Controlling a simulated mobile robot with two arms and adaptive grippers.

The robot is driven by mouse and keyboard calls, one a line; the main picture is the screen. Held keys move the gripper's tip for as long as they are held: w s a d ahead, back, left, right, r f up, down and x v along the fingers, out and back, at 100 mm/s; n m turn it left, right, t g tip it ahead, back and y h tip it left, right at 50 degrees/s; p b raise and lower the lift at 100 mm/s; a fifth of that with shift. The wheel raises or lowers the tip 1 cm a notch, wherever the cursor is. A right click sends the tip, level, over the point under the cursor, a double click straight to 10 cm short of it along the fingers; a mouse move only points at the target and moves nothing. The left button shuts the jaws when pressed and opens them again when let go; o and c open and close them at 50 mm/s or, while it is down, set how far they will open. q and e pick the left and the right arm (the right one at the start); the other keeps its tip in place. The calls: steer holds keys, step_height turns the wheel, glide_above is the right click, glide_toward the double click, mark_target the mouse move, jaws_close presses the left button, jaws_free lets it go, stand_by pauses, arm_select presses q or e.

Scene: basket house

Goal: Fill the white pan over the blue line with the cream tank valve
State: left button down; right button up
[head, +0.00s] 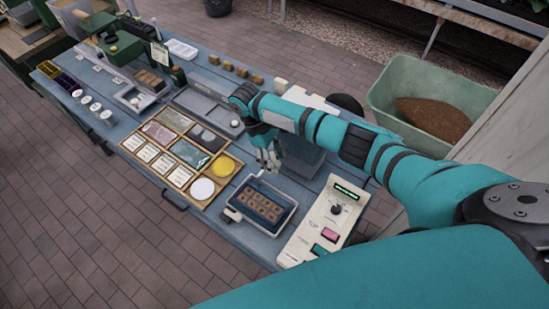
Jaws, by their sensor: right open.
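A pale-rimmed pan (290,221) with a dark blue-grey inside sits near the front of the blue bench, with several brown blocks in it. A blue line inside it is too small to make out. A cream panel (308,232) to its right carries a dark knob (336,209), a green display and pink and green buttons. I cannot tell which part is the tank valve. A grey-blue bin (302,157) stands behind the pan, partly hidden by my right arm. My right gripper (268,163) is open and empty, pointing down above the bench behind the pan. My left gripper is not in view.
A wooden sectioned tray (213,187) with cards and coloured discs lies left of the pan. Small cups (95,106) and a green machine (125,47) stand farther left. A green tub (385,88) of brown soil stands at the right behind my arm.

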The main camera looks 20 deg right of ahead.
steer(key=v, duration=1.2)
stand_by(6.8)
